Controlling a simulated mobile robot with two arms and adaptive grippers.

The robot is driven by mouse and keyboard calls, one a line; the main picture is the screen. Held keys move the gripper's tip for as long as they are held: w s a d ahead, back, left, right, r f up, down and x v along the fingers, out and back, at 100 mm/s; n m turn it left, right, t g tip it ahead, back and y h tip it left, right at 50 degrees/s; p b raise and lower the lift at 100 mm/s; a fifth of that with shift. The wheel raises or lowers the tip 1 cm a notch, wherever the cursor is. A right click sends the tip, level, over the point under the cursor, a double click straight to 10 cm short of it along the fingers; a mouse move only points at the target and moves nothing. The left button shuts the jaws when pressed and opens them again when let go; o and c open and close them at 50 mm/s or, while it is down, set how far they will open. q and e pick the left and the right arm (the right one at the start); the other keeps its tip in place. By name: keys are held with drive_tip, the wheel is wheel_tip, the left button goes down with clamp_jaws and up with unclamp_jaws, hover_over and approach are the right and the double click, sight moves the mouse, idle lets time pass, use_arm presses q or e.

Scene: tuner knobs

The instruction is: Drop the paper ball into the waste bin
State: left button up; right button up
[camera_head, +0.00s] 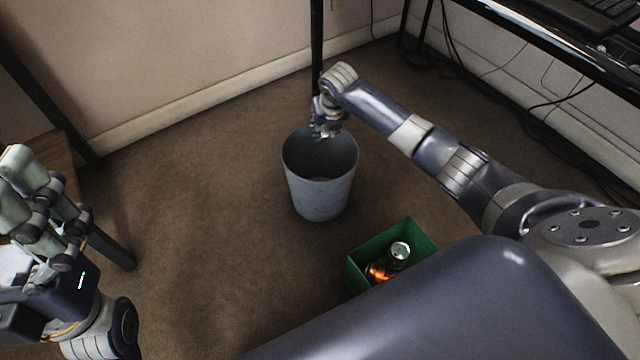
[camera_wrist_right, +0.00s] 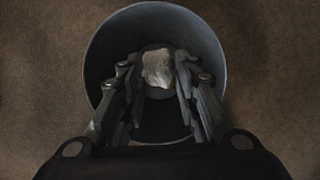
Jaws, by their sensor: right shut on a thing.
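The waste bin (camera_head: 322,195) is a grey round bucket standing upright on the carpet in the middle of the head view. My right gripper (camera_head: 324,132) is over the far part of its opening, pointing down. In the right wrist view the white crumpled paper ball (camera_wrist_right: 157,68) sits between the fingertips of my right gripper (camera_wrist_right: 158,75), which is shut on it. The bin's rim (camera_wrist_right: 93,50) surrounds the ball and fingertips in that view.
A green box (camera_head: 360,268) with a can (camera_head: 400,252) and an orange item inside stands right of and nearer than the bin. A black desk (camera_head: 560,50) with cables below is at the upper right. Carpet left of the bin is clear.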

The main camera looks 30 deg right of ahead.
drive_tip(key=shift+f, duration=0.1)
drive_tip(key=o, duration=0.9)
drive_tip(key=v, duration=1.2)
drive_tip(key=shift+w, duration=0.1)
